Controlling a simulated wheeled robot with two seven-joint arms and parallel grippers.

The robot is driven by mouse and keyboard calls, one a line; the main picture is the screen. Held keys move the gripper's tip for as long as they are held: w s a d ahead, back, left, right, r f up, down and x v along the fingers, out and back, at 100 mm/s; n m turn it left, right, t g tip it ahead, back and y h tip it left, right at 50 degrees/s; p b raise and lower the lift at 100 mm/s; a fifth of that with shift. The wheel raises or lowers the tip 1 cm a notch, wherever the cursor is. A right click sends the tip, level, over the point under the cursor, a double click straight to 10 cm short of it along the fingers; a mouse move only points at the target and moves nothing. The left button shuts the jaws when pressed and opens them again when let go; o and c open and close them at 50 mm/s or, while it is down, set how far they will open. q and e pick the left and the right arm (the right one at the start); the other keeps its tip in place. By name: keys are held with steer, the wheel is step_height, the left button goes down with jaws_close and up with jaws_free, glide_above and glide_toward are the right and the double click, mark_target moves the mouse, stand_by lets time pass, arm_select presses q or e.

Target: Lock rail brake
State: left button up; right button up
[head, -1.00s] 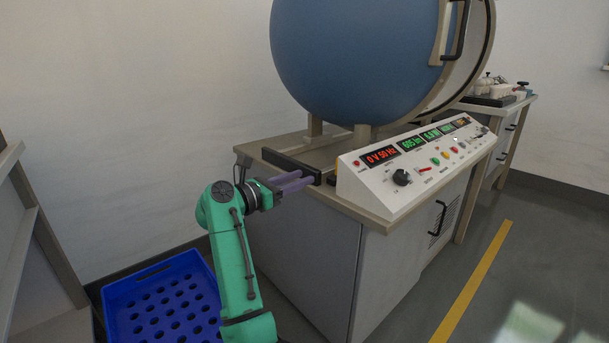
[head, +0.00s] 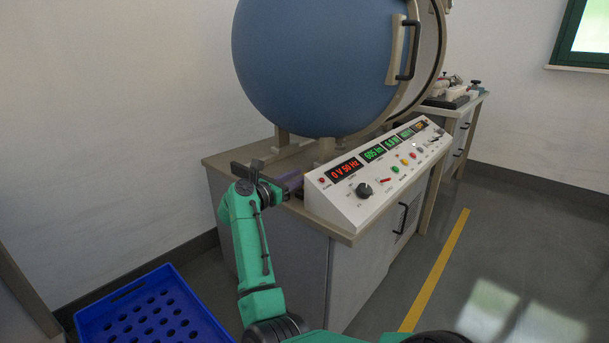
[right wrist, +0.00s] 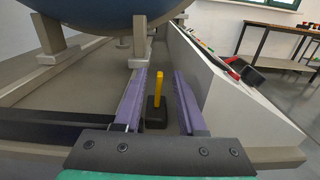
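In the right wrist view a yellow upright lever (right wrist: 158,88) stands on a small black base (right wrist: 156,113) on the bench top; I take it for the rail brake. My right gripper (right wrist: 158,95) is open, with one purple finger on each side of the lever and gaps between. In the head view the right gripper (head: 292,181) is at the bench's near edge, by the left end of the control panel. The lever is hidden in the head view. My left gripper is not in view.
The sloped white control panel (head: 345,207) stands close to the right finger. A big blue sphere (head: 310,65) sits on posts above the bench (head: 218,160). A blue perforated crate (head: 150,315) lies at lower left. Open floor with a yellow line (head: 437,268) is at right.

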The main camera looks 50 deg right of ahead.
steer(key=d, duration=0.2)
steer(key=shift+d, duration=0.35)
